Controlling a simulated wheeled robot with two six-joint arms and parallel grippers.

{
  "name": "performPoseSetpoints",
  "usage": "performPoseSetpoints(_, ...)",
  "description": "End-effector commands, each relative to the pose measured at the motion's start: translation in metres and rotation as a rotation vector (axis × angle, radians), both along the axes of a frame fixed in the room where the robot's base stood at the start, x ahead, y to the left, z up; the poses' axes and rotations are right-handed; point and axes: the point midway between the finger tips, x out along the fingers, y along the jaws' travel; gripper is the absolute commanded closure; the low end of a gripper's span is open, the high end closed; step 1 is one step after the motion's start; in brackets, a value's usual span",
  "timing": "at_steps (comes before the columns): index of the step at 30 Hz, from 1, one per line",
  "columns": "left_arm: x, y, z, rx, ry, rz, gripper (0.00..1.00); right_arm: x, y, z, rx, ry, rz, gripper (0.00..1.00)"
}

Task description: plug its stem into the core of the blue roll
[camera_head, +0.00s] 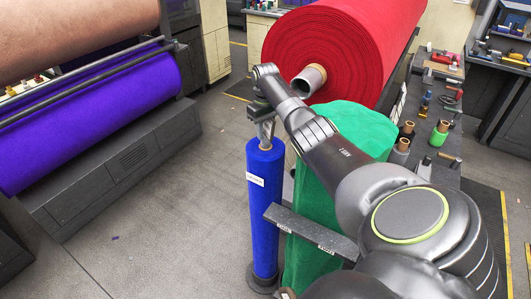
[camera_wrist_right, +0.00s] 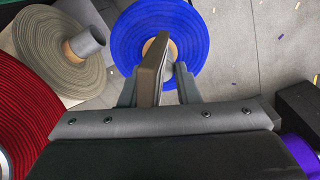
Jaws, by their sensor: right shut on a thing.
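The blue roll (camera_head: 263,210) stands upright with a white label on its side. Its tan core (camera_head: 265,144) is at the top. My right gripper (camera_head: 265,125) points down just above that core. In the right wrist view, my right gripper (camera_wrist_right: 157,88) is shut on a flat brown piece (camera_wrist_right: 152,68), seen nearly edge-on. The blue roll's end (camera_wrist_right: 198,45) lies beyond it, and the piece covers part of the tan core. My left gripper is not in view.
A green roll (camera_head: 317,180) stands right of the blue one, behind a dark labelled bar (camera_head: 310,230). A large red roll (camera_head: 330,40) lies behind. A beige roll (camera_wrist_right: 48,45) has a grey tube in its core.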

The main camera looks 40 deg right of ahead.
Motion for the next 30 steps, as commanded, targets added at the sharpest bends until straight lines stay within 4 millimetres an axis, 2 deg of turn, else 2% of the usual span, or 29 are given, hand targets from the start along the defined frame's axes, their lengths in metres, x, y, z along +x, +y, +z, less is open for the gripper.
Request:
performPoseSetpoints(7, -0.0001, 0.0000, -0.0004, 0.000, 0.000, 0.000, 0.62, 0.0000, 0.0001, -0.0012, 0.000, 0.000, 0.000, 1.00)
performPoseSetpoints(8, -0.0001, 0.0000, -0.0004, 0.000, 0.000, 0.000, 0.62, 0.0000, 0.0001, -0.0012, 0.000, 0.000, 0.000, 0.68)
performPoseSetpoints(13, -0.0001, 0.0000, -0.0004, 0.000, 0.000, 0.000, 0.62, -0.0001, 0.0000, -0.0013, 0.000, 0.000, 0.000, 0.46)
performPoseSetpoints(23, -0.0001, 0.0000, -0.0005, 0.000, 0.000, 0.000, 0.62, -0.0003, 0.0000, -0.0017, 0.000, 0.001, 0.000, 0.46)
performPoseSetpoints(26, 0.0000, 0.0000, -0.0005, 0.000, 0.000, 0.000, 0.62, -0.0003, 0.0000, -0.0017, 0.000, 0.001, 0.000, 0.55)
performPoseSetpoints(30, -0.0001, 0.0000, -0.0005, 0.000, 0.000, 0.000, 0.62, -0.0003, 0.0000, -0.0017, 0.000, 0.001, 0.000, 0.55)
